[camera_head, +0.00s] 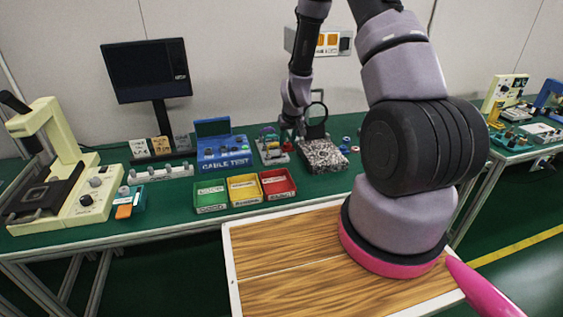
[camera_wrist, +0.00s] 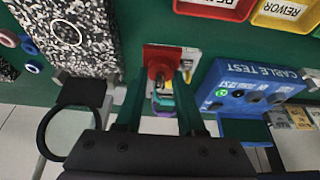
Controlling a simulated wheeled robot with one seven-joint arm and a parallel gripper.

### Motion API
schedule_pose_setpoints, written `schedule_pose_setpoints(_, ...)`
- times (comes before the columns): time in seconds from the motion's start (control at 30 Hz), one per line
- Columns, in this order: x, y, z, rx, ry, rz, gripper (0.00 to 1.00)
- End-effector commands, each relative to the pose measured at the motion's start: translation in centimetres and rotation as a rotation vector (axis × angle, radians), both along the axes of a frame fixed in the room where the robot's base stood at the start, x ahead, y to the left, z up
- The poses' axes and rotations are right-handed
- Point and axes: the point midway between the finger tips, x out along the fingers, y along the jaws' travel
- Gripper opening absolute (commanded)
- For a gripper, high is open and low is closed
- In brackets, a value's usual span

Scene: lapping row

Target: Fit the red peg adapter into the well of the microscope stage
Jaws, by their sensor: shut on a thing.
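The well is not distinguishable.
A speckled block (camera_head: 322,155) and a ring magnifier (camera_wrist: 72,132) stand close beside my gripper. The blue cable tester (camera_head: 222,153), green bin (camera_head: 210,196), yellow bin (camera_head: 244,188), red bin (camera_head: 277,183) and a monitor (camera_head: 147,70) lie between my gripper and the microscope.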

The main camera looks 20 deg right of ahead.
Motion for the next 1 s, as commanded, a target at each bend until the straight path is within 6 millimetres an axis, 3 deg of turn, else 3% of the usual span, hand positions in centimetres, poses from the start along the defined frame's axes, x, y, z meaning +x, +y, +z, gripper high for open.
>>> schedule_pose_setpoints(0.2, -0.1, 0.0, -4.1, 0.002, 0.005, -0.001, 0.00)
schedule_pose_setpoints(0.6, -0.1, 0.0, -8.8, 0.001, 0.003, 0.000, 0.00)
schedule_pose_setpoints(1.0, 0.0, 0.0, -9.4, 0.000, 0.002, 0.000, 0.00)
